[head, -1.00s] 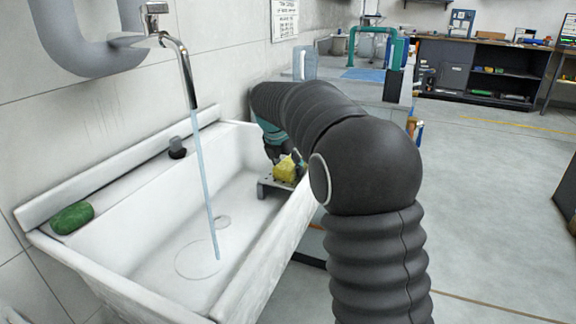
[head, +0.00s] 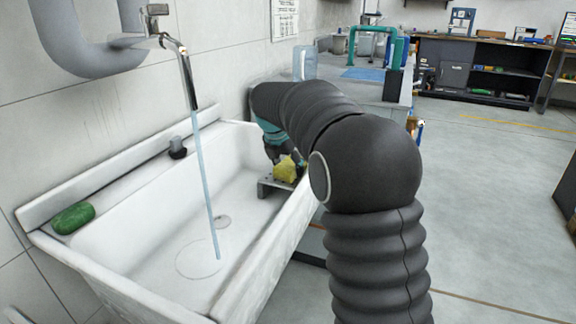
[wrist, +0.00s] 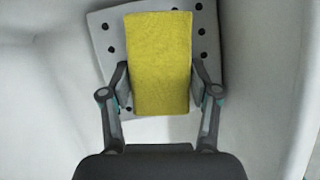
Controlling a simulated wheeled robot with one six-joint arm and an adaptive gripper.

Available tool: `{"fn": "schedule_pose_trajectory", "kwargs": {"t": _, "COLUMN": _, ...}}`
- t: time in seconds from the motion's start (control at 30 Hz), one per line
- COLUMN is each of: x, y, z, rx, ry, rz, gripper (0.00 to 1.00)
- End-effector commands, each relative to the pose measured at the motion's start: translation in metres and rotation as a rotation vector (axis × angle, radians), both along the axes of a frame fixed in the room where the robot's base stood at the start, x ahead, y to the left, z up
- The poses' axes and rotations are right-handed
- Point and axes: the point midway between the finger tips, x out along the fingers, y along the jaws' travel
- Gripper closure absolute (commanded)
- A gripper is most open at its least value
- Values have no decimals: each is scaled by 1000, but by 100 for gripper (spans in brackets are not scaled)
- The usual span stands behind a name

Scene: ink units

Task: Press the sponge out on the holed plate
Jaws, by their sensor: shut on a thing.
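A yellow sponge (wrist: 158,62) is between the two fingers of my gripper (wrist: 160,90) in the wrist view, which is shut on it. The grey holed plate (wrist: 105,40) lies behind the sponge, with black holes showing on both sides. In the head view the sponge (head: 285,169) is at the plate (head: 268,186), a low stand at the far end of the white sink. My arm hides part of the gripper and plate there. Whether the sponge touches the plate is hard to tell.
The white sink (head: 262,262) has water running from the tap (head: 184,70) into its near part. A green object (head: 73,217) and a dark stopper (head: 177,147) sit on its back ledge. A wall stands behind.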

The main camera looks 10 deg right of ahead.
Motion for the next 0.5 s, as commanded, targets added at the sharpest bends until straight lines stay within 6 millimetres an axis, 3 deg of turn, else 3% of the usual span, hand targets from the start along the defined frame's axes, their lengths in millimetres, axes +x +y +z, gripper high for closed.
{"fn": "schedule_pose_trajectory", "kwargs": {"t": 0.33, "x": 0, "y": 0, "z": -2, "rx": 0, "ry": 4, "rz": 0, "gripper": 66}}
{"fn": "schedule_pose_trajectory", "kwargs": {"t": 0.5, "x": 0, "y": 0, "z": 9, "rx": 0, "ry": 3, "rz": 0, "gripper": 66}}
